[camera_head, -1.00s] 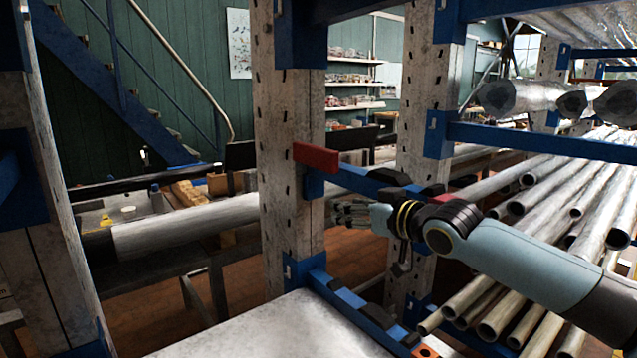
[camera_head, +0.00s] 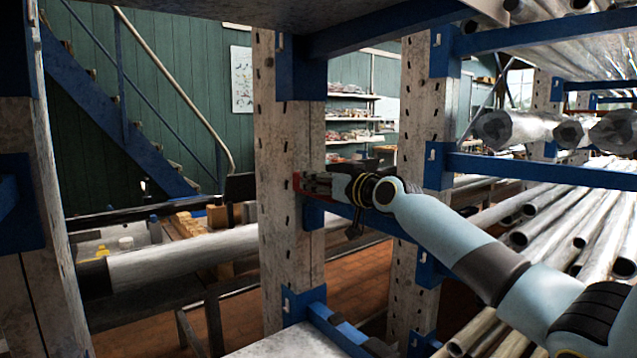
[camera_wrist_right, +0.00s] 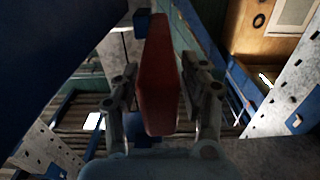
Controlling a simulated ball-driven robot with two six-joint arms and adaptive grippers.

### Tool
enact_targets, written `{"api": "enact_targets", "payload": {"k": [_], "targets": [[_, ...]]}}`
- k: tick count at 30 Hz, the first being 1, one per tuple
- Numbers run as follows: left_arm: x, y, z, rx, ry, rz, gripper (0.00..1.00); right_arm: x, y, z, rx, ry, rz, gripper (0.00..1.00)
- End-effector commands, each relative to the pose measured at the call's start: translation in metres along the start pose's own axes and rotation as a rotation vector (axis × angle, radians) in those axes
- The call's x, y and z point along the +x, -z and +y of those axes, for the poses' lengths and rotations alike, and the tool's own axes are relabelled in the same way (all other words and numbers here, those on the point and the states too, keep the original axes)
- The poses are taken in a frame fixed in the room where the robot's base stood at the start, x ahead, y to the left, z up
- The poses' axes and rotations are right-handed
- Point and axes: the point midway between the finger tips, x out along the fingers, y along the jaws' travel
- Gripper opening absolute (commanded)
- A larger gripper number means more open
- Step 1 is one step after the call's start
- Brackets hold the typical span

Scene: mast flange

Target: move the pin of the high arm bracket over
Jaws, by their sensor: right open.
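A red plate (camera_head: 297,184) is at the end of a blue bracket arm (camera_head: 313,214) beside the perforated grey post (camera_head: 278,150). In the right wrist view the red plate (camera_wrist_right: 158,85) stands upright between my two fingers. My right gripper (camera_head: 316,185) is open around it, with a gap showing on at least the left side. I cannot make out for certain which part is the bracket's pin. My left gripper is out of view.
A second perforated post (camera_head: 409,180) stands right behind my right arm. Blue beams (camera_head: 530,168) and metal pipes (camera_head: 560,215) fill the right side. A long pipe (camera_head: 180,255) lies behind the near post. A pale sheet (camera_head: 265,345) is low in front.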

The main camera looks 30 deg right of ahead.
Motion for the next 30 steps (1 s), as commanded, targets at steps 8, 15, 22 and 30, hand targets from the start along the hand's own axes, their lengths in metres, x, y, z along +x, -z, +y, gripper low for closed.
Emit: {"api": "enact_targets", "payload": {"k": [8,15,22,30], "targets": [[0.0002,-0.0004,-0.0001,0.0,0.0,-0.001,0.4,0.0026,-0.0003,-0.0003,0.0,0.0,-0.001,0.44],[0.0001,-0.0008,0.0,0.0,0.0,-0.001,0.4,0.0024,-0.0004,-0.0002,0.0,0.0,-0.001,0.15],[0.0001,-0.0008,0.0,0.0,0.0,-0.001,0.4,0.0023,-0.0004,-0.0002,0.0,0.0,-0.001,0.0],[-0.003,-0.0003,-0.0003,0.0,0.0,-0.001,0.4,0.0024,0.0002,-0.0046,0.001,0.001,-0.002,0.0]]}}
